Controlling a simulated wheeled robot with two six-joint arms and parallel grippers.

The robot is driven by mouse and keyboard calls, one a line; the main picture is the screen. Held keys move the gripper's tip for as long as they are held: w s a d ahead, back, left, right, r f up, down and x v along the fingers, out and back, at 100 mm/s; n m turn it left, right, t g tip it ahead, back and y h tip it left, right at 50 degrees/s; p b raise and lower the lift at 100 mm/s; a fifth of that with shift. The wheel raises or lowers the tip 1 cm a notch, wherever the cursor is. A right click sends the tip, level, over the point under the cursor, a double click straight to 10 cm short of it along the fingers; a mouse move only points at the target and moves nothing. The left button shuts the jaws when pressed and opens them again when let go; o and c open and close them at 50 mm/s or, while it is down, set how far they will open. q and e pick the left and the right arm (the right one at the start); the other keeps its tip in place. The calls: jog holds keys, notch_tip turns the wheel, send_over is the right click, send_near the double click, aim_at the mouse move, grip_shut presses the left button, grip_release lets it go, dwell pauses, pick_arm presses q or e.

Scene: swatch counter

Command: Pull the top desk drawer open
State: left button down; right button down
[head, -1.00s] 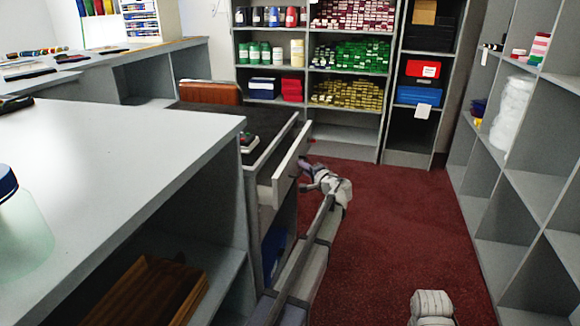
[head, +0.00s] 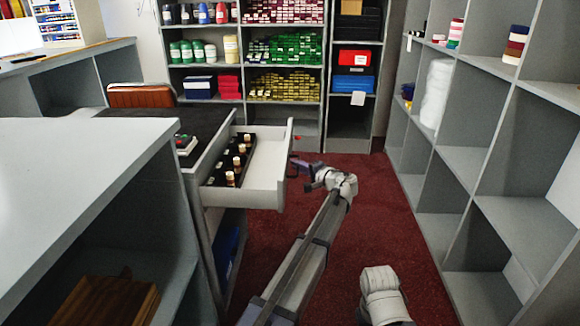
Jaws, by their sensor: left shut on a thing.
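The top desk drawer (head: 262,190) stands well out from the desk (head: 197,165), and its white inside shows. A dark tray (head: 218,178) with several small bottles lies in it. My left gripper (head: 296,162) is at the outer side of the drawer front (head: 289,155), shut on the drawer handle, which is mostly hidden by the front and the gripper. My right arm shows at the bottom right of centre, but its gripper is not seen.
A grey counter (head: 85,150) fills the left. Grey shelves (head: 480,155) line the right side, and stocked shelves stand at the back. Red carpet (head: 390,220) is clear between them. A small device (head: 186,144) lies on the desk top.

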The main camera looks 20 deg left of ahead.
pick_arm(q)
jog(key=shift+d, duration=0.1)
dwell(0.3)
jog(key=c, duration=0.9)
grip_release()
jog(key=p+v, duration=0.1)
jog(key=v, duration=0.6)
jog(key=shift+s+d, duration=0.25)
jog(key=shift+d, duration=0.1)
